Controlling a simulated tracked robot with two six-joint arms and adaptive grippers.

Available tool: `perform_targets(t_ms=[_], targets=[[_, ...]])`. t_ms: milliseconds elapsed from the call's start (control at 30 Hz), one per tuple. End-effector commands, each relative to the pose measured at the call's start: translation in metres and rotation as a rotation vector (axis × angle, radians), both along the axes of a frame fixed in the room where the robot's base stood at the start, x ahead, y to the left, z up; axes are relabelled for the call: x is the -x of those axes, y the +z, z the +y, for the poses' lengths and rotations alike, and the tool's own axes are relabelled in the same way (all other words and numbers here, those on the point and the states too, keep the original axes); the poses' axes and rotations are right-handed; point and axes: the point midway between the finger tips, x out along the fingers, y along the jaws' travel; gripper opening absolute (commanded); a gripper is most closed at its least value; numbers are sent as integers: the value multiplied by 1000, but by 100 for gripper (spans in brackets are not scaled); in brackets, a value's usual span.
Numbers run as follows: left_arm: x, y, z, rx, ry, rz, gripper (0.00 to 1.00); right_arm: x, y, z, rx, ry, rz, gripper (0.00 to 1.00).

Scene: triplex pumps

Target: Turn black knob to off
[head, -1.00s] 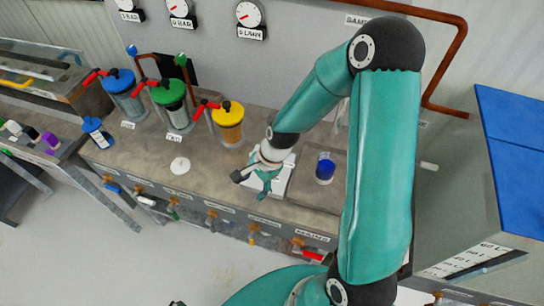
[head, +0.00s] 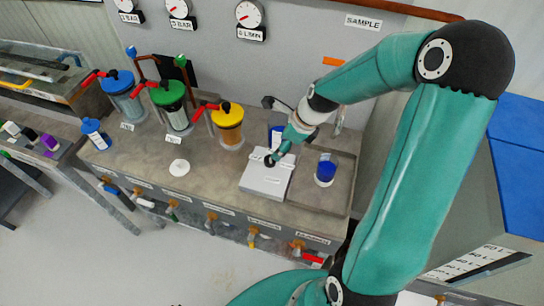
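A small round black piece (head: 268,161) shows at the back edge of the flat white box (head: 265,183) on the bench. It may be the black knob or a fingertip of my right gripper; I cannot tell which. My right gripper (head: 270,132) is above the back of the box, with its fingers spread wide, one high and one low by the black piece. I cannot tell if it touches the box. The knob's pointer and any off mark are too small to read. My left gripper is not in view.
A yellow-lidded canister (head: 228,125) is left. Valves line the front edge.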

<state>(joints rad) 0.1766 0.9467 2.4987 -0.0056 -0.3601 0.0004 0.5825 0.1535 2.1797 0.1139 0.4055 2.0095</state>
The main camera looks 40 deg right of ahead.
Motion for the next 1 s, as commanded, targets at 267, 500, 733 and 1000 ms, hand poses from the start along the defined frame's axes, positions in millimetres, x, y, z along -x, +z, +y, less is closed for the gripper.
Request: perform_targets(t_ms=[267, 500, 733, 1000], targets=[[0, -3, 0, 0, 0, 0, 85, -19, -54, 9, -1, 3, 3, 63], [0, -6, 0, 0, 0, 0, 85, -28, -77, 12, 0, 2, 1, 63], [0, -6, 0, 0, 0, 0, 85, -30, -79, 12, 1, 1, 0, 63], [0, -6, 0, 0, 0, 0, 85, -30, -79, 12, 1, 1, 0, 40]])
